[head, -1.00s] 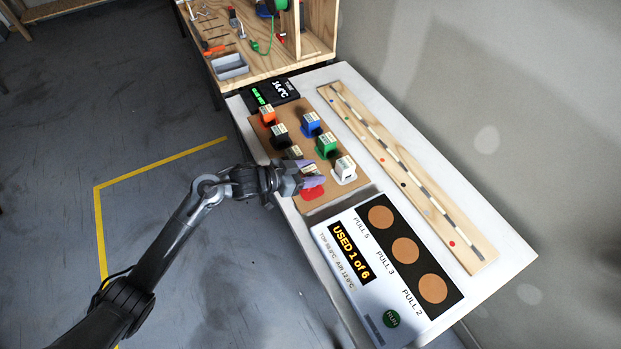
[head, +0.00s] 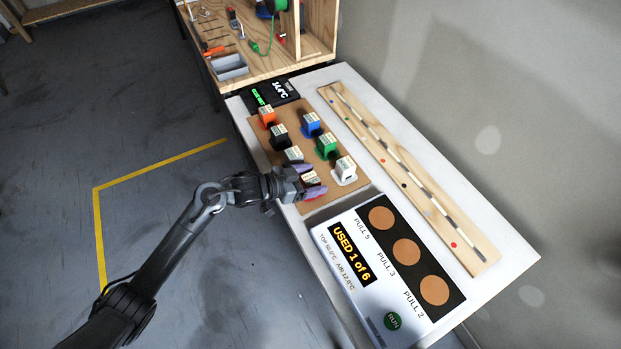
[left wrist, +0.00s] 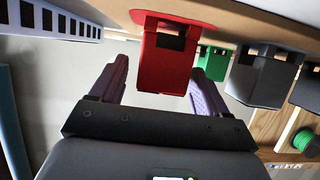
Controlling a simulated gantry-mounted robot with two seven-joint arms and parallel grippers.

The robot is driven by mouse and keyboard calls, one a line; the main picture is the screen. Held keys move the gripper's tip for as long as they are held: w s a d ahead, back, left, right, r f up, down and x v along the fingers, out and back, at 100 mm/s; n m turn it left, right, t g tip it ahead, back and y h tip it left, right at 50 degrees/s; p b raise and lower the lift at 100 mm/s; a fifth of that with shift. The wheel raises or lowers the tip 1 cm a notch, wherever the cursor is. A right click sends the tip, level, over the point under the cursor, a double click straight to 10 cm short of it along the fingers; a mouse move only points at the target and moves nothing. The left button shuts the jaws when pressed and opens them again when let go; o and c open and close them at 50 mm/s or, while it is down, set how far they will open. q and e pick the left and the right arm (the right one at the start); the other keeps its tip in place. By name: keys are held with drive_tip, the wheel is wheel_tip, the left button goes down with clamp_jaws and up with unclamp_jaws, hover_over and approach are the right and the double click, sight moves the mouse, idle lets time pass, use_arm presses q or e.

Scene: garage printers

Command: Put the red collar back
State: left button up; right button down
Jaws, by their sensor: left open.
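The red collar (left wrist: 168,62) is a boxy red block with a pale label on top. In the left wrist view it meets a red pad (left wrist: 150,16) on the brown board, and it appears to rest there. In the head view the collar (head: 310,179) sits between the purple fingers of my left gripper (head: 311,181). In the left wrist view the gripper (left wrist: 160,88) is open, with one finger on each side of the collar and visible gaps. The fingers partly hide the collar and pad in the head view. My right gripper is not in view.
A grey block (head: 293,155), a white block (head: 345,170) and a green block (head: 326,146) stand close by on the brown board (head: 318,206). Black, orange and blue blocks stand farther back. The white panel (head: 358,285) reading "USED 1 of 6" lies in front. A wooden strip (head: 420,185) lies to the right.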

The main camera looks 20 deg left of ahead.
use_arm(q)
drive_tip(key=shift+r, duration=0.2)
drive_tip(key=shift+s+a+r, duration=0.15)
drive_tip(key=shift+s+a, duration=0.1)
drive_tip(key=p+v, duration=0.3)
drive_tip(key=v, duration=0.8)
drive_tip(key=s+d+f+n+g+y, duration=0.1)
drive_tip(key=s+f+n+g+y, duration=0.1)
drive_tip(key=s, duration=0.6)
drive_tip(key=s+d+f+n+g+y, duration=0.1)
drive_tip(key=s+f+n+g+y, duration=0.1)
drive_tip(key=s, duration=0.6)
drive_tip(key=s+d+f+n+g+y, duration=0.1)
drive_tip(key=s+f+n+g+y, duration=0.1)
drive_tip(key=s, duration=0.7)
drive_tip(key=f+y, duration=0.1)
drive_tip(key=y, duration=0.1)
drive_tip(key=shift+f+g+y, duration=0.15)
drive_tip(key=shift+g+y, duration=0.15)
